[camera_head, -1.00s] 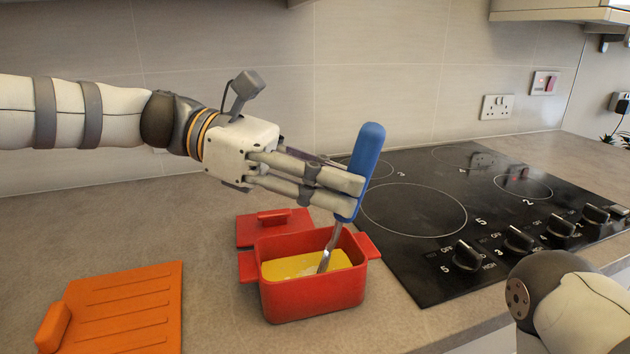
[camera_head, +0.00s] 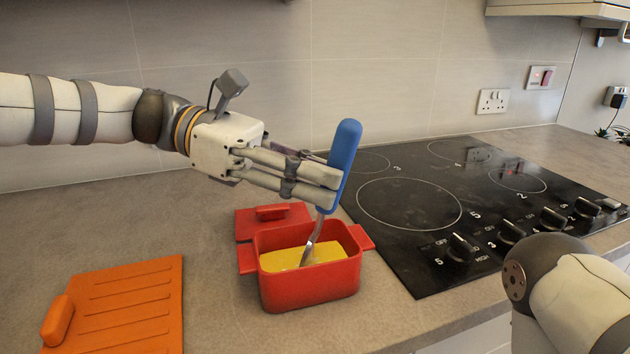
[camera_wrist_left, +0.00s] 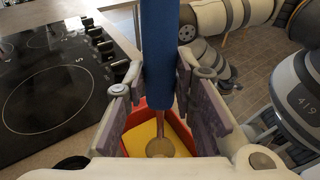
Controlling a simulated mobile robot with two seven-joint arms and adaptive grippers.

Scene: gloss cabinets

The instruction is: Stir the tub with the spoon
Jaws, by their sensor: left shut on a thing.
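A red tub (camera_head: 308,281) with two side handles stands on the counter and holds yellow contents (camera_head: 330,252). My left gripper (camera_head: 336,190) is shut on the blue handle of the spoon (camera_head: 345,155), above the tub. The spoon is tilted, and its metal lower end reaches down into the yellow contents; its tip is hidden there. In the left wrist view the blue spoon handle (camera_wrist_left: 159,60) stands between the fingers, with the red tub (camera_wrist_left: 136,117) below. My right gripper is not in view.
A red lid (camera_head: 272,220) lies just behind the tub. An orange board (camera_head: 130,305) lies at the front left. A black hob (camera_head: 440,205) with knobs is to the right. My right arm shows at the lower right.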

